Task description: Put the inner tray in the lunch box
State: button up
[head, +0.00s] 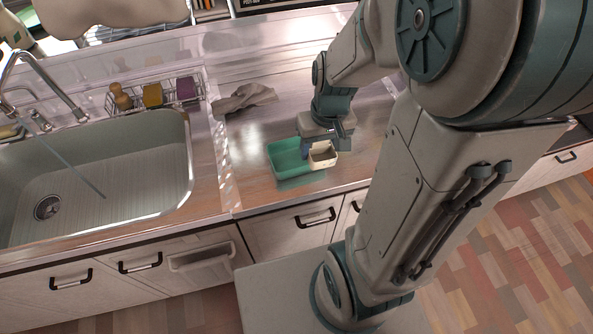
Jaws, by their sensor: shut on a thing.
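The green lunch box (284,157) sits on the counter to the right of the sink, close to the counter's front edge. A small cream inner tray (322,158) shows at the right end of the lunch box. My gripper (320,148) points down over that end and is shut on the tray. The tray overlaps the right part of the box in this view. I cannot tell whether it rests on the box's floor or is held above it. My gripper hides the tray's far side.
A grey cloth (244,98) lies crumpled on the counter behind the box. The sink (95,180) with its faucet (45,70) is at left. A wire rack (155,95) with several bottles and sponges stands behind it. The counter left of the box is clear.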

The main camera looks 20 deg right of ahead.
aim_at(329, 160)
jog(key=s, duration=0.1)
jog(key=s+d+f, duration=0.1)
jog(key=s, duration=0.1)
jog(key=shift+f+h+b, duration=0.2)
jog(key=shift+h+b, duration=0.1)
jog(key=shift+b, duration=0.1)
jog(key=shift+w+r+p, duration=0.2)
jog(key=shift+w+p, duration=0.1)
jog(key=shift+p, duration=0.8)
jog(key=shift+w+p, duration=0.25)
jog(key=shift+p, duration=0.45)
jog(key=w+f+p, duration=0.1)
jog(key=p, duration=0.4)
jog(key=shift+a, duration=0.2)
jog(key=w+a+f, duration=0.1)
jog(key=w+f, duration=0.1)
jog(key=w+f+b, duration=0.1)
jog(key=w+f, duration=0.1)
jog(key=w, duration=0.1)
jog(key=w+a+f+b, duration=0.1)
jog(key=w+f, duration=0.1)
jog(key=w, duration=0.1)
jog(key=shift+w+a+f, duration=0.1)
jog(key=shift+w+a, duration=0.05)
jog(key=shift+a, duration=0.2)
jog(key=shift+w+a+f, duration=0.1)
jog(key=shift+w+f, duration=0.05)
jog(key=shift+w, duration=0.25)
jog(key=shift+f+b, duration=1.6)
jog(key=shift+f, duration=0.4)
